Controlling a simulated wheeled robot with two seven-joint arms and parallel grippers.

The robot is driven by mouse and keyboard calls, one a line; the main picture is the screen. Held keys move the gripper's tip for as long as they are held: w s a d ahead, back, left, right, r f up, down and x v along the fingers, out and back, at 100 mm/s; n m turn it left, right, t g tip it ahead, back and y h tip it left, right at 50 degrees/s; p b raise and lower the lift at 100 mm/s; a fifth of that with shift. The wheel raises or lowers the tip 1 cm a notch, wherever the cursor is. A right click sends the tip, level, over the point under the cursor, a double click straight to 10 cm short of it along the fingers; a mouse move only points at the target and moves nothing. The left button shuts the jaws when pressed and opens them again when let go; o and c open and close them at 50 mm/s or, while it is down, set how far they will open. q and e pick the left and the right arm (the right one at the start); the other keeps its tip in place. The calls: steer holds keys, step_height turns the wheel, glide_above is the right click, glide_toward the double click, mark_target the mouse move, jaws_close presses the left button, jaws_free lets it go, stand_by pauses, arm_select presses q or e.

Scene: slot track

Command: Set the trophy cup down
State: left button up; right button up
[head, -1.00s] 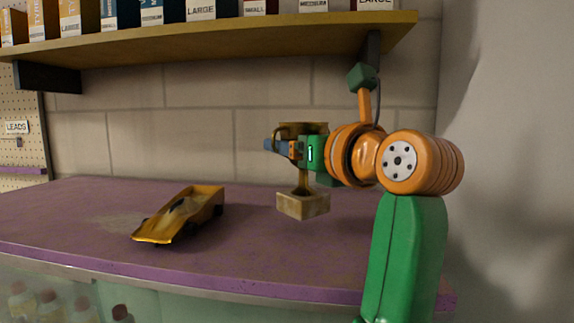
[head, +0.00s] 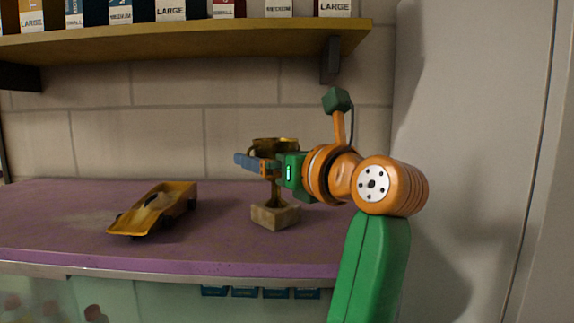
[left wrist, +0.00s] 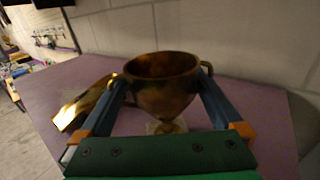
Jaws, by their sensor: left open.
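The gold trophy cup (head: 275,196) stands upright on its pale square base (head: 275,216) on the purple counter (head: 220,232). My left gripper (head: 252,163) is level with the cup's bowl in the head view. In the left wrist view the cup (left wrist: 165,95) sits between the two blue fingers of my left gripper (left wrist: 165,92), which are spread apart on either side of the bowl. The gripper is open, and part of the cup is hidden behind it in the head view. My right gripper is not in view.
A yellow-orange toy car (head: 155,208) sits on the counter left of the cup; it also shows in the left wrist view (left wrist: 88,106). A shelf (head: 190,40) with several labelled boxes hangs above. A grey wall panel (head: 480,150) stands at the right.

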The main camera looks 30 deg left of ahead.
arm_select(q)
steer(key=b+v, duration=0.1)
steer(key=v, duration=0.2)
steer(key=b+v, duration=0.1)
steer(key=v, duration=0.2)
steer(key=shift+w+f, duration=0.1)
steer(key=shift+f, duration=0.15)
steer(key=v, duration=0.4)
steer(key=shift+s+d+r, duration=0.2)
steer(key=shift+d, duration=0.15)
steer(key=shift+w, duration=0.1)
